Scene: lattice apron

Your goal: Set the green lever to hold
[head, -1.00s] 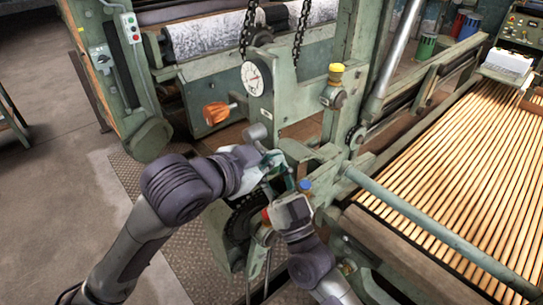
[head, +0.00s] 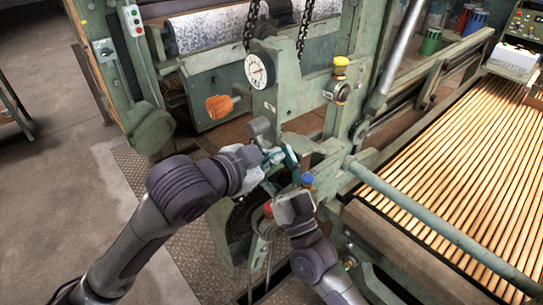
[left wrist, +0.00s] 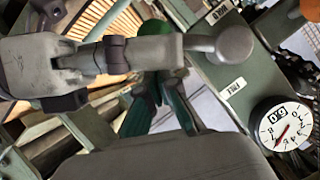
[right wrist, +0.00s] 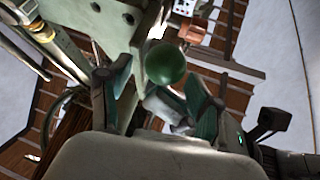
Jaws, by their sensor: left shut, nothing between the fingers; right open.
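The green ball knob (right wrist: 165,64) of the lever shows in the right wrist view, between the spread fingers of my open right gripper (right wrist: 160,88). Contact cannot be told. In the head view my right gripper (head: 291,203) covers that spot, beside a red knob (head: 267,209) and a blue knob (head: 307,180). My left gripper (head: 282,157) is shut and empty, above and left of the blue knob. Its teal fingers also show in the left wrist view (left wrist: 158,108). A plate that appears to read FULL (left wrist: 230,89) lies right of them; another label (left wrist: 217,13) is unclear.
A grey cylinder-ended arm (head: 260,128) stands close to my left gripper. A dial (head: 259,70), an orange handle (head: 219,106) and a yellow-capped fitting (head: 340,66) are beyond. A green rail (head: 425,222) and slatted bed (head: 460,150) lie right.

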